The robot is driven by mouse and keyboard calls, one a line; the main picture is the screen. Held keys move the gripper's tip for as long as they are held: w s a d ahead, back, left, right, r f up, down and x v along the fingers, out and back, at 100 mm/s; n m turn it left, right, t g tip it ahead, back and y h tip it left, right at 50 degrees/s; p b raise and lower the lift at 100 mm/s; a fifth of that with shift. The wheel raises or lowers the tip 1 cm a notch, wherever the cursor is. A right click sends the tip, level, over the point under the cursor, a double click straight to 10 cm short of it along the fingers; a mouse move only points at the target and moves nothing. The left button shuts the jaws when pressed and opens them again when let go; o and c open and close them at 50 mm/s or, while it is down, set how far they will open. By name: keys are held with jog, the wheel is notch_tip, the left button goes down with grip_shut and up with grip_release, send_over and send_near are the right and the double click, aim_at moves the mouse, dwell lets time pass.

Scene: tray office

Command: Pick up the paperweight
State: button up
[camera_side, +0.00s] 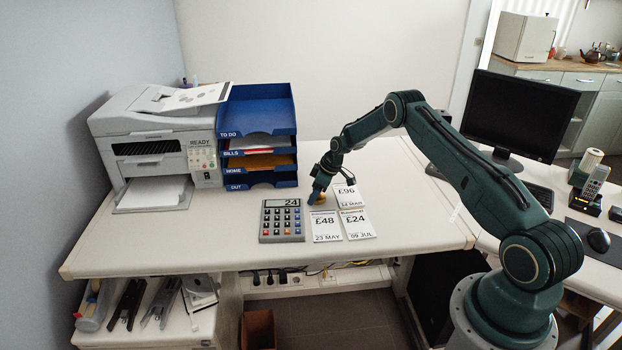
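A small brass-coloured object (322,199), which looks like the paperweight, shows at the tip of my gripper (318,195). It is at or just above the desk, behind the £48 card (325,227). It is small and partly covered by my gripper, so its full shape does not show. My gripper points down over it. I cannot tell whether the fingers touch it or are closed around it.
A calculator (282,220) lies left of the £48 card. The £24 card (357,224) and £96 card (347,196) lie to the right. A printer (150,140) and blue letter trays (262,178) stand behind left. The desk's left front is clear. A monitor (518,112) stands right.

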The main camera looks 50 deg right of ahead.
jog(key=c, duration=0.8)
jog(key=shift+r, duration=0.1)
notch_tip(320, 180, up, 20)
jog(key=shift+f, duration=0.1)
dwell(0.6)
